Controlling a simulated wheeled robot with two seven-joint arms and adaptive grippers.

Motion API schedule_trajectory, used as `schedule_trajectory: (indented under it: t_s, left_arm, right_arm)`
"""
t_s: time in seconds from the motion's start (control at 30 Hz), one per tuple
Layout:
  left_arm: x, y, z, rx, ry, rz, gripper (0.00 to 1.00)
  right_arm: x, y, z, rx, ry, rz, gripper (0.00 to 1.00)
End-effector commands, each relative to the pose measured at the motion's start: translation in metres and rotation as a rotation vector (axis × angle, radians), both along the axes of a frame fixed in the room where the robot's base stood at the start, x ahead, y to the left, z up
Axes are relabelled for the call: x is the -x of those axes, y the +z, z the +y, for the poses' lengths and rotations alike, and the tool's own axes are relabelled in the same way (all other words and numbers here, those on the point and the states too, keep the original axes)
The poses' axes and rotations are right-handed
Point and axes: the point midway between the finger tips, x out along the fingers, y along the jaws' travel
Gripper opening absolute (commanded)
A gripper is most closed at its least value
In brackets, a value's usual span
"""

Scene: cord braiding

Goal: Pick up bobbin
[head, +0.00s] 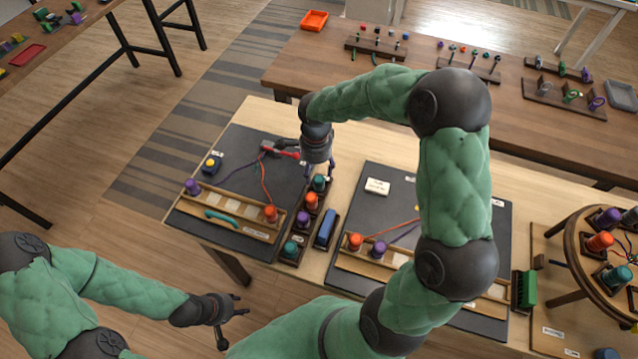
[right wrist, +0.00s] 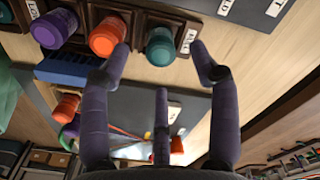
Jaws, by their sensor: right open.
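A dark rack holds several bobbins in the head view: a teal bobbin (head: 319,183) at the far end, then an orange bobbin (head: 311,201) and a purple bobbin (head: 303,218). My right gripper (head: 331,170) points down just above the far end of this rack. In the right wrist view its fingers (right wrist: 161,64) are spread and empty, with the teal bobbin (right wrist: 160,47) between the fingertips; contact cannot be told. The orange bobbin (right wrist: 108,37) is close to one fingertip, with the purple bobbin (right wrist: 54,29) beyond. My left gripper (head: 236,310) is open and empty, off the table's near edge.
The left dark mat (head: 240,150) carries a wooden braiding rail (head: 235,213) with bobbins and a red-handled tool (head: 280,152). A blue block (head: 326,229) stands right of the rack. A right mat holds another rail. A round stand (head: 600,265) with bobbins is at the far right.

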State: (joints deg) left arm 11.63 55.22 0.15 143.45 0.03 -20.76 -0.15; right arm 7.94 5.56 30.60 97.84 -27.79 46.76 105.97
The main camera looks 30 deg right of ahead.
Motion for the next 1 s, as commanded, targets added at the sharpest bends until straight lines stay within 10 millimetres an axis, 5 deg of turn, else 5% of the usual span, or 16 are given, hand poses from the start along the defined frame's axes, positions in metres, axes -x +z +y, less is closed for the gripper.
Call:
schedule_trajectory:
  t_s: [0.5,0.77,0.83,1.0]
  left_arm:
    - [0.0,-0.019,0.0,0.0,0.0,-0.001,0.4]
    - [0.0,-0.019,0.0,0.0,0.0,-0.001,0.4]
    - [0.0,-0.018,0.0,0.0,0.0,-0.001,0.4]
    - [0.0,-0.019,0.0,0.0,0.0,-0.001,0.4]
  right_arm:
    - [0.004,-0.053,-0.007,0.0,0.0,0.0,0.62]
    - [0.004,-0.057,-0.007,0.0,0.0,-0.003,0.62]
    - [0.004,-0.057,-0.007,0.0,0.0,-0.003,0.5]
    - [0.004,-0.057,-0.007,0.0,0.0,-0.002,0.02]
